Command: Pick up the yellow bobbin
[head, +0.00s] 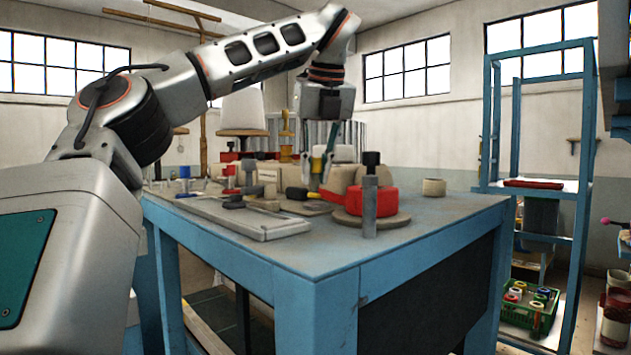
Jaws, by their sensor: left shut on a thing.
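My left gripper (318,172) reaches down over the back of the blue table, its fingers pointing down. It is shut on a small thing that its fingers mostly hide. A narrow yellow strip (331,138) shows at the fingers, which fits the yellow bobbin, though its full shape cannot be made out. Another yellow upright thing (286,125) shows farther back, left of the gripper and apart from it. My right gripper is not in view.
The blue table (440,220) carries a red round piece (372,201) on a disc, a grey post (369,208), a grey tray (250,222), tan sacks and tools. A pale roll (433,187) stands at right. A blue rack (537,190) stands beyond. The table's right front is clear.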

